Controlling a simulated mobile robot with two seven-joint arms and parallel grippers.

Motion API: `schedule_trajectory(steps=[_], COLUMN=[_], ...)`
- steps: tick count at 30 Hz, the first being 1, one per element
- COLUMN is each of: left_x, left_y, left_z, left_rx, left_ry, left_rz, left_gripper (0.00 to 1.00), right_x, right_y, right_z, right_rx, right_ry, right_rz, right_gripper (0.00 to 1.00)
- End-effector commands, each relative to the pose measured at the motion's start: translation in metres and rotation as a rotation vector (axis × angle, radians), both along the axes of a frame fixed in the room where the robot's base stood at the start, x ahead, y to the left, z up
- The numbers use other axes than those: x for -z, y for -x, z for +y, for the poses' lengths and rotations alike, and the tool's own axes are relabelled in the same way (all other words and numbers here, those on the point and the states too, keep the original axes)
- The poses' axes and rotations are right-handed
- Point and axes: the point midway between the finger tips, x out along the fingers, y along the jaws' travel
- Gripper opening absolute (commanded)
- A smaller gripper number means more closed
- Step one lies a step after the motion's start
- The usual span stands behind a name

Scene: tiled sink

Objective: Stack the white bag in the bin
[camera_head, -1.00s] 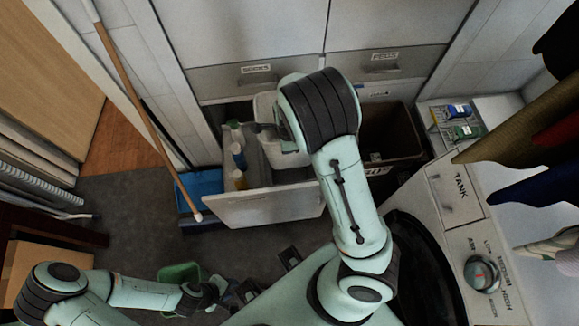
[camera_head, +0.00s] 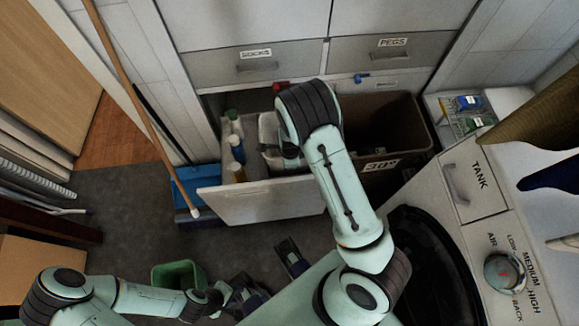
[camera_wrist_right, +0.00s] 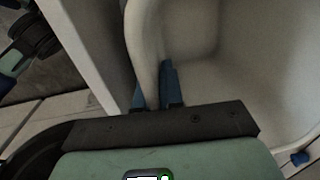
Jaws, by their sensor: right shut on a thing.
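A white, tub-shaped thing (camera_head: 267,133), apparently the white bag, stands in the open drawer (camera_head: 262,201), partly hidden by my right arm. In the right wrist view, the fingers of my right gripper (camera_wrist_right: 160,85) are shut on the pale rim of this white thing (camera_wrist_right: 220,85), whose hollow inside fills the right side. In the head view that gripper is mostly hidden behind its arm. A brown bin (camera_head: 416,115) labelled "30°" stands right of the drawer, with dark contents. My left gripper (camera_head: 268,276) is low in the middle, fingers apart and empty.
Bottles (camera_head: 237,155) stand at the drawer's left. A wooden pole (camera_head: 130,90) leans beside a blue box (camera_head: 187,190). A green container (camera_head: 178,275) is near my left arm. A white washer panel (camera_head: 476,182) and wire rack (camera_head: 467,118) are at right.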

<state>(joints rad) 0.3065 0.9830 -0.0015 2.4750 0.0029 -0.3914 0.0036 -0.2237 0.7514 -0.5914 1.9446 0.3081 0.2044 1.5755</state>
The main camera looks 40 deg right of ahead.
Motion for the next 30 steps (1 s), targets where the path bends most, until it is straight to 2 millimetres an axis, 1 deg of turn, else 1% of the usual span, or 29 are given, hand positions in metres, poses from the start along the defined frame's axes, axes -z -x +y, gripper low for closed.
schedule_trajectory(steps=[4, 9, 10, 18, 28, 29, 30], left_x=[0.003, 0.008, 0.008, 0.007, 0.014, 0.013, 0.013], left_y=[-0.001, -0.003, -0.003, -0.003, -0.006, -0.006, -0.006], left_z=[0.000, 0.000, 0.000, 0.000, 0.000, 0.000, 0.000], left_rx=[0.000, -0.003, -0.003, -0.004, -0.005, -0.006, -0.006], left_ry=[0.000, -0.001, -0.002, -0.003, -0.004, -0.004, -0.004], left_rz=[-0.004, -0.012, -0.013, -0.015, -0.024, -0.025, -0.025], left_gripper=[0.35, 0.35, 0.35, 0.35, 0.35, 0.35, 0.35], right_x=[0.014, 0.040, 0.043, 0.043, 0.053, 0.054, 0.053], right_y=[0.001, 0.001, 0.001, 0.000, 0.000, 0.000, 0.000], right_z=[0.000, -0.001, -0.001, 0.000, 0.000, 0.000, 0.000], right_rx=[0.001, 0.001, 0.001, 0.000, 0.000, 0.000, 0.000], right_ry=[-0.001, 0.001, 0.000, 0.000, 0.000, 0.000, 0.000], right_rz=[0.001, 0.003, 0.001, -0.001, -0.001, 0.000, 0.000], right_gripper=[0.00, 0.00, 0.00, 0.00, 0.00, 0.10, 0.18])
